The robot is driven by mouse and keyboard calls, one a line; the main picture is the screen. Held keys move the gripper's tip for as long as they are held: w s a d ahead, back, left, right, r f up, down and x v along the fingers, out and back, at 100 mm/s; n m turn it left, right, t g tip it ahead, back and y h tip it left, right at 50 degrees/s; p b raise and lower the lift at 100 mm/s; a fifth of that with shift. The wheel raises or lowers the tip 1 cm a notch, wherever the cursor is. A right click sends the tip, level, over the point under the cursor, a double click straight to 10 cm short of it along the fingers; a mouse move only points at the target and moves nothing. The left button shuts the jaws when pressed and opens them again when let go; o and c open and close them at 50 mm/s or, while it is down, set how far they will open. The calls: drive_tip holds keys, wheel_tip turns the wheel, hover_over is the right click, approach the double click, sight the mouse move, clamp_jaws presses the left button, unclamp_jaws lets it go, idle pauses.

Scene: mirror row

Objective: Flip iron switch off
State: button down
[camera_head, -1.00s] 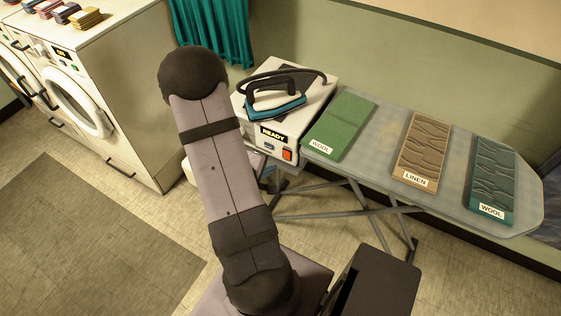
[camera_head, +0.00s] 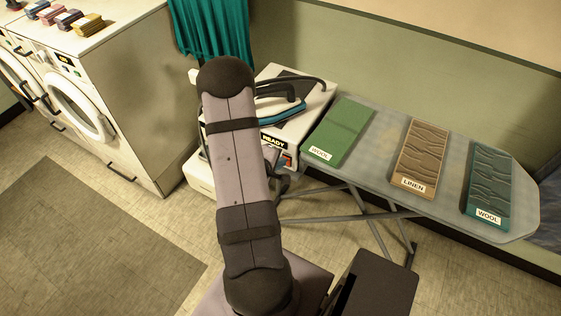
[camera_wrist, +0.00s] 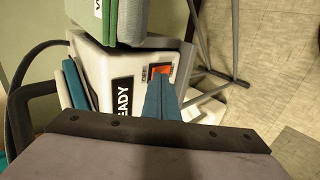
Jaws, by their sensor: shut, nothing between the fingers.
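The iron switch is an orange-red rocker on the front of the white iron station. In the wrist view the switch (camera_wrist: 160,70) shows just past my fingertips, its lower part covered by them. My gripper (camera_wrist: 159,80) is shut and empty, its blue fingers pointing at the switch; I cannot tell whether they touch it. In the head view my arm covers much of the iron station (camera_head: 309,98) and part of the iron (camera_head: 283,112). The station's READY label (camera_head: 274,140) shows beside my arm.
The ironing board (camera_head: 375,150) stands right of the station, with a green wool cloth (camera_head: 339,131), a brown linen cloth (camera_head: 422,158) and a teal wool cloth (camera_head: 488,185). White washers (camera_head: 110,80) stand at the left. Open floor lies in front.

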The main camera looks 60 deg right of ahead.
drive_tip(key=shift+d+r, duration=0.1)
drive_tip(key=shift+d+p, duration=0.35)
drive_tip(key=shift+p, duration=0.1)
drive_tip(key=shift+r, duration=0.2)
drive_tip(key=shift+r+p, duration=0.7)
drive_tip(key=shift+p, duration=0.2)
